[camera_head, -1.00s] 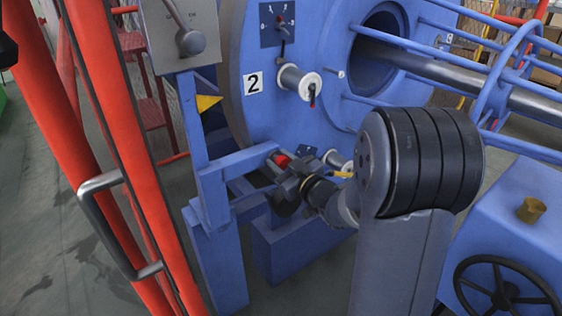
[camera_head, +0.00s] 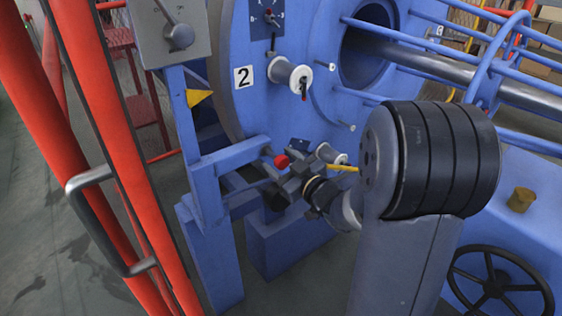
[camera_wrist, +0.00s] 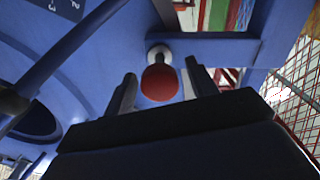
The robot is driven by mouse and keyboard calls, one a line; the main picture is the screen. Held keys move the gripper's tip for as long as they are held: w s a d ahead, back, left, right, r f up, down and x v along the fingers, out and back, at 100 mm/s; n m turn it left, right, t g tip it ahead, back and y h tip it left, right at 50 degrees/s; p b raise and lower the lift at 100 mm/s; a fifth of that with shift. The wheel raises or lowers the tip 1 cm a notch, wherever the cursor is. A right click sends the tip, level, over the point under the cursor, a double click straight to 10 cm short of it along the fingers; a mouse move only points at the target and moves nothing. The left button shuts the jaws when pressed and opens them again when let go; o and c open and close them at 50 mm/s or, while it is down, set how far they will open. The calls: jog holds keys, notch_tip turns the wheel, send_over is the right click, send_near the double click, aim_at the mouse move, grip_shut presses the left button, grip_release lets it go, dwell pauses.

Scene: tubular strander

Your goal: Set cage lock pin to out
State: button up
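The cage lock pin shows as a red round knob (camera_head: 282,161) at the end of the blue frame's crossbar, beside the large blue disc. In the wrist view the red knob (camera_wrist: 160,83) is in the gap between my fingers, with a pale collar and short shaft behind it. My gripper (camera_wrist: 161,78) is open, with narrow gaps on both sides of the knob. In the head view my gripper (camera_head: 290,173) is just below and right of the knob. I cannot tell how far out the pin sits.
A red post with a grey handle (camera_head: 100,180) stands at the left. A grey lever panel (camera_head: 172,30) is above the frame. A black handwheel (camera_head: 500,283) is at the lower right.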

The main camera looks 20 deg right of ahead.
jog(key=p+v, duration=0.1)
jog(key=v, duration=0.9)
jog(key=shift+s+d, duration=0.15)
jog(key=shift+s, duration=0.2)
jog(key=shift+w, duration=0.1)
jog(key=x, duration=1.3)
jog(key=shift+b, duration=0.4)
